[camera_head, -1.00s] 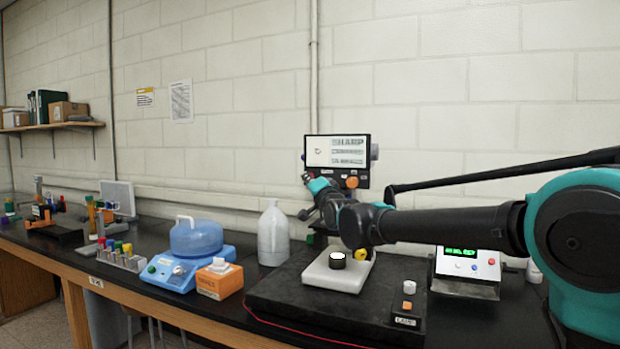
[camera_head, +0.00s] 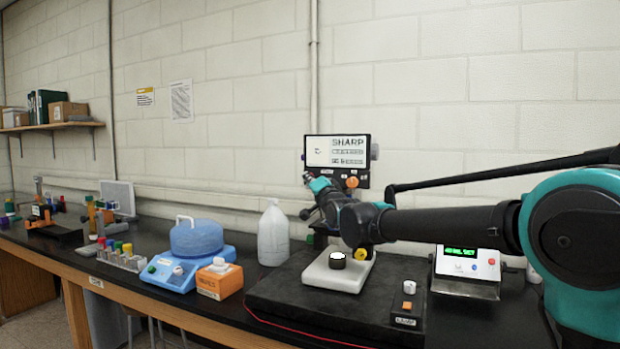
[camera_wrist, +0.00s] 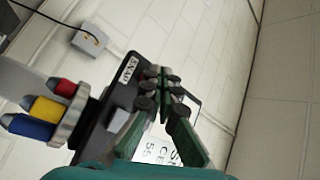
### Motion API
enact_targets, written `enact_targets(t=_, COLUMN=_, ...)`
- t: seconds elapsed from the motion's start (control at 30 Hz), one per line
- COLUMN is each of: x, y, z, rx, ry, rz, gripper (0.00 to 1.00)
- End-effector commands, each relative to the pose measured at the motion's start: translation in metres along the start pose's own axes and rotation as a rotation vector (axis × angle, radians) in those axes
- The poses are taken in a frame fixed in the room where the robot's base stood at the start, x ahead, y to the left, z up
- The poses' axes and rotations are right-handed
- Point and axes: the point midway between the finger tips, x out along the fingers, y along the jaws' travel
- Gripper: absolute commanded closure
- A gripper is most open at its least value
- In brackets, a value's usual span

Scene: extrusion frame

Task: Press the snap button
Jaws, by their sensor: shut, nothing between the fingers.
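The dark-framed display unit (camera_head: 337,150) stands at the back of the black platform, with a lit screen reading SHARP in the head view. In the wrist view, a label reading SNAP (camera_wrist: 128,68) shows on its dark frame, close beside my gripper (camera_wrist: 158,76). The fingers are shut with nothing held, and their tips are over the frame next to the label. The snap button itself is hidden or not distinguishable behind the fingertips. I cannot tell whether they touch it. In the head view, my wrist and arm cover much of the area below the display.
Red, yellow and blue barrels on a round turret (camera_wrist: 55,115) sit close left of the gripper in the wrist view. A white stage (camera_head: 325,275) stands on the black platform (camera_head: 280,300). A readout box (camera_head: 468,262) stands right.

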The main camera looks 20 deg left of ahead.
Motion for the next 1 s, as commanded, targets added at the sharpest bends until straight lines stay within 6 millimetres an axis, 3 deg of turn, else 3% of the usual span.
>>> enact_targets(t=1.0, x=0.0052, y=0.0038, z=-0.004, rx=0.0, ry=0.001, rz=0.0, gripper=1.0)
